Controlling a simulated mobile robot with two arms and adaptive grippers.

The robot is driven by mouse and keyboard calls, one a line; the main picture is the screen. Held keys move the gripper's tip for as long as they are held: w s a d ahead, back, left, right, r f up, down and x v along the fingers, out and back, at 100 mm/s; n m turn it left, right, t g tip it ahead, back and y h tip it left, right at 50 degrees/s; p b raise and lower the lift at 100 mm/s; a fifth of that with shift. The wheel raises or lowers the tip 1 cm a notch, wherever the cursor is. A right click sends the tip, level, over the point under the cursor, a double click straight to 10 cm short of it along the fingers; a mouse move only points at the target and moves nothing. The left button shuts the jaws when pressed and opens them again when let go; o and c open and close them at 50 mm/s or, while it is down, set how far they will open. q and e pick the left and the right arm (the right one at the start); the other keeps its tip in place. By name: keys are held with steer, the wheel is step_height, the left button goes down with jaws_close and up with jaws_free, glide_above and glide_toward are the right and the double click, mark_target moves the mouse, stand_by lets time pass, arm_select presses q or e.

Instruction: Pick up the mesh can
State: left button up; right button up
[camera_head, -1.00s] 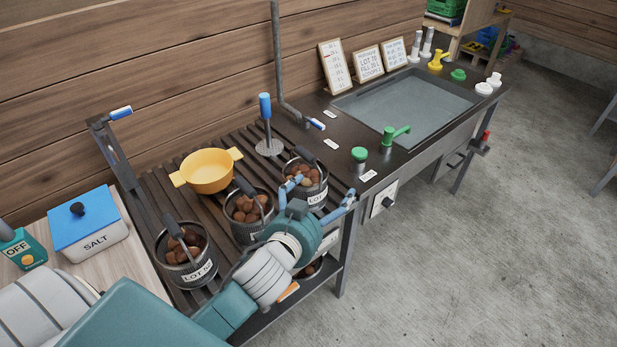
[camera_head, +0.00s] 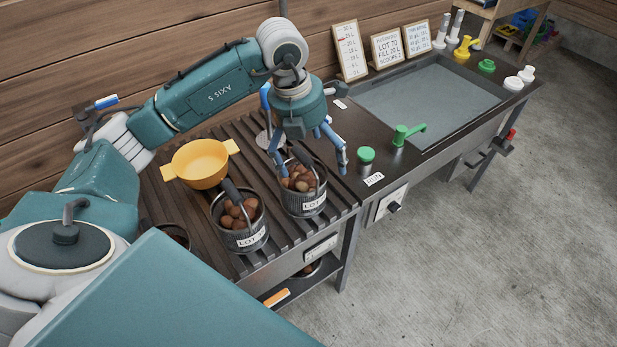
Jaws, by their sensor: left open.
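Several dark mesh cans filled with chestnuts stand on the slatted rack. The right-hand mesh can (camera_head: 304,203) has a label and a dark raised handle. The middle mesh can (camera_head: 240,238) is next to it, also labelled and handled. Another can (camera_head: 178,232) at the left is mostly hidden by my arm. My left gripper (camera_head: 313,168) is open and points down over the right-hand can, with its blue fingers on either side of that can's upper part. I cannot tell whether they touch it. My right gripper is not in view.
A yellow pot (camera_head: 200,165) stands behind the cans. A blue-topped lever (camera_head: 265,97) rises close behind my gripper. To the right are a green knob (camera_head: 367,155), a green tap (camera_head: 402,134) and a sink basin (camera_head: 425,100). Framed signs (camera_head: 386,47) lean on the wall.

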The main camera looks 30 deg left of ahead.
mark_target(299, 158)
arm_select(q)
steer(key=shift+n+y, duration=0.3)
steer(key=shift+y, duration=0.4)
steer(key=a, duration=0.4)
steer(key=shift+s+r, duration=0.1)
steer(key=shift+r, duration=0.1)
steer(key=f, duration=0.3)
steer(key=f+p, duration=0.1)
steer(key=shift+w+f, duration=0.3)
steer(key=shift+w+f+p, duration=0.1)
steer(key=shift+f+p, duration=0.35)
steer(key=shift+f, duration=0.1)
steer(key=f, duration=0.1)
steer(key=f+p, duration=0.1)
steer(key=f, duration=0.2)
steer(key=shift+w+f, duration=0.2)
steer(key=shift+w, duration=0.2)
steer(key=c, duration=1)
steer(key=shift+w+r, duration=0.1)
steer(key=shift+r, duration=0.05)
steer(key=shift+c, duration=0.8)
